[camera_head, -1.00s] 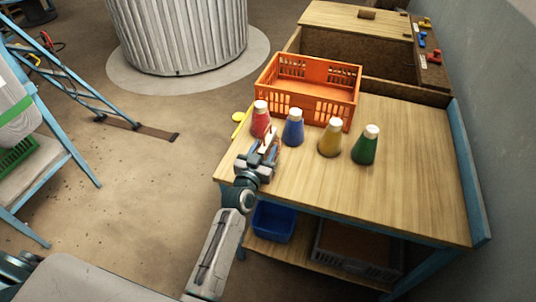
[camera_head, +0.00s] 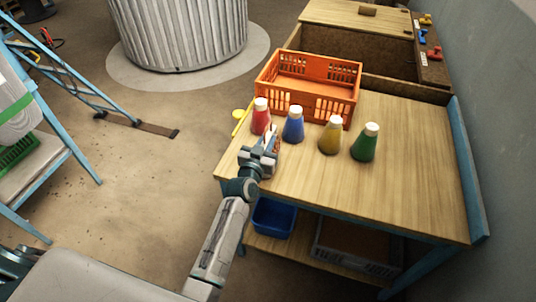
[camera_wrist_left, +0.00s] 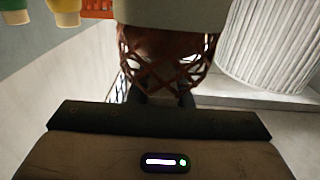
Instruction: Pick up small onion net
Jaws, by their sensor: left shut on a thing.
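My left gripper (camera_head: 266,148) is over the near left part of the wooden table, just in front of the red bottle. It is shut on the small onion net, a reddish-brown mesh (camera_wrist_left: 150,72) with a pale beige band (camera_wrist_left: 175,12) in the left wrist view. I cannot tell whether the net touches the table. My right gripper is not in view.
Red (camera_head: 261,117), blue (camera_head: 293,126), yellow (camera_head: 330,137) and green (camera_head: 364,144) bottles with white caps stand in a row on the table (camera_head: 420,200). An orange crate (camera_head: 300,98) stands behind them. The table's front right is clear. A blue bin (camera_head: 273,219) sits below.

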